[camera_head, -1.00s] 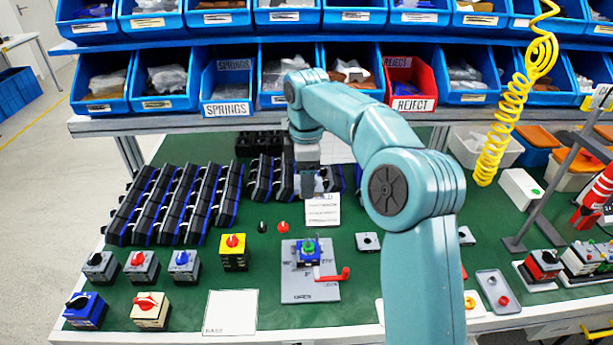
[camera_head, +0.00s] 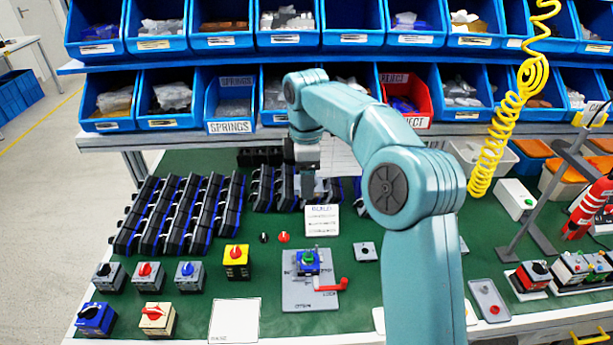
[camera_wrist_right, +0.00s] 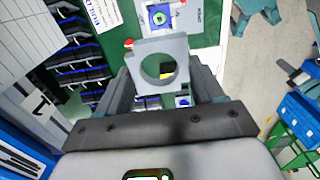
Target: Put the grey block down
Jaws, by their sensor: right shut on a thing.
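My right gripper (camera_head: 308,188) is over the rear middle of the green bench, pointing down. In the right wrist view its dark fingers are shut on a grey block (camera_wrist_right: 181,52) with a round hole through it. In the head view the block is largely hidden by the gripper and hard to make out. A grey plate (camera_head: 292,295) with a blue and green switch (camera_head: 308,261) and a red lever (camera_head: 332,285) lies in front of the gripper. Whether the block touches the bench cannot be told. My left gripper is not in view.
Rows of black and blue housings (camera_head: 180,210) stand left of the gripper. Several coloured rotary switches stand at the front left, including a yellow one (camera_head: 236,262). A white sheet (camera_head: 235,320) lies at the front. Blue bins (camera_head: 230,100) and a red bin (camera_head: 405,95) hang behind.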

